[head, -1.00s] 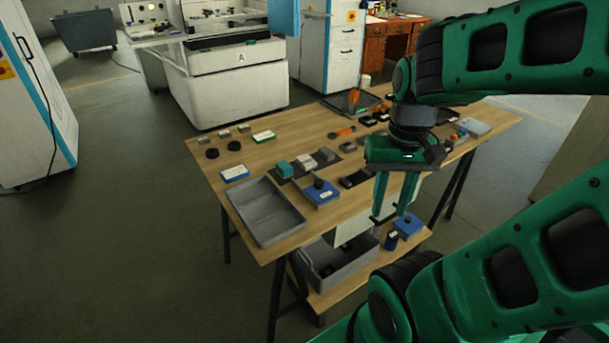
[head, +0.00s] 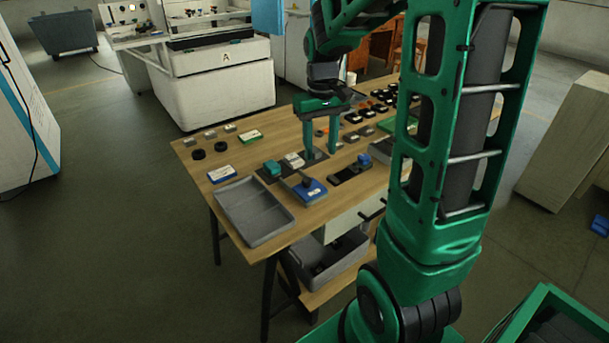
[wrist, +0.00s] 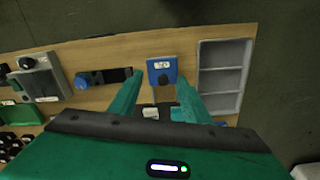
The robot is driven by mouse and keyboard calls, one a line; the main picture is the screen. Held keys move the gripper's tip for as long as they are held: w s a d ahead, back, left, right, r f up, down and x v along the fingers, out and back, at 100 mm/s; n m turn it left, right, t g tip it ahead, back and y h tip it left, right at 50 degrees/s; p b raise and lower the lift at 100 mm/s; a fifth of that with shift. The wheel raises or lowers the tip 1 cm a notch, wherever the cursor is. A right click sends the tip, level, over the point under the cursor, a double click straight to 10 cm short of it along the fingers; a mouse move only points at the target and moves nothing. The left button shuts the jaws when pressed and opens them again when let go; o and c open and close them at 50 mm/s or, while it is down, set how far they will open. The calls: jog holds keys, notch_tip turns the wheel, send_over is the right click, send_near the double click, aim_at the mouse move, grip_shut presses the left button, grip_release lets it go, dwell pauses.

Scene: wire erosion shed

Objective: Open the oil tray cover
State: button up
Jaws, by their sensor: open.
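No part is plainly marked as the oil tray cover. A blue block (head: 311,190) with a dark part on top sits near the front edge of the table. In the wrist view the blue block (wrist: 162,72) shows a white label and lies between my fingertips in the picture. My gripper (head: 320,152) is open and empty, above the table behind this block. A grey box (wrist: 38,78) with a black knob and white label is at the left of the wrist view; in the head view my arm largely hides that area.
A grey divided tray (head: 253,212) lies at the table's front left. A dark strip with a blue knob (head: 363,160) is right of the blue block. Several small blocks and black parts cover the table. A grey bin (head: 330,265) stands on the shelf below.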

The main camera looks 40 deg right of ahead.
jog(key=n, duration=0.1)
send_over(306, 179)
notch_tip(306, 179, down, 2)
jog(key=f, duration=0.1)
notch_tip(306, 179, down, 10)
jog(key=shift+w+f, duration=0.1)
